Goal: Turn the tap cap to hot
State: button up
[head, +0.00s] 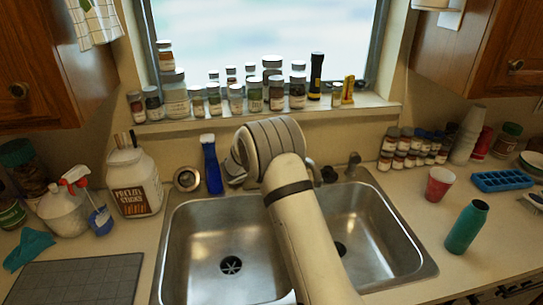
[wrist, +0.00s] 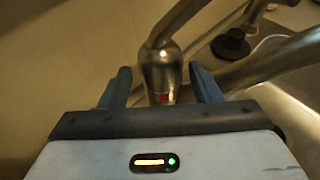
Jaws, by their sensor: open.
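The tap cap (wrist: 160,66) is a rounded metal piece with a bent metal lever or pipe rising from its top, in the middle of the wrist view. A small red mark (wrist: 164,98) shows low on its near side. My gripper (wrist: 162,76) is open, with one blue-grey finger on each side of the cap. The left finger stands apart from it; I cannot tell whether the right one touches. In the head view my arm hides most of the tap and my gripper, behind the double metal sink (head: 188,250).
A metal pipe (wrist: 262,68) runs to the right of the cap. A blue-handled brush (head: 211,168) and a pretzel jar (head: 134,182) stand left of my arm. Jars line the sill (head: 290,112). A teal bottle (head: 466,226) and red cup (head: 439,186) stand right of the sink.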

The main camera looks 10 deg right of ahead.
jog(key=shift+p+x, duration=0.55)
jog(key=shift+x, duration=1.6)
jog(key=shift+c, duration=0.4)
jog(key=shift+r, duration=0.1)
jog(key=c, duration=0.6)
jog(key=shift+s+a, duration=0.1)
jog(key=shift+a, duration=0.2)
jog(key=shift+d, duration=0.15)
jog(key=shift+m+h, duration=0.3)
jog(key=shift+m, duration=0.1)
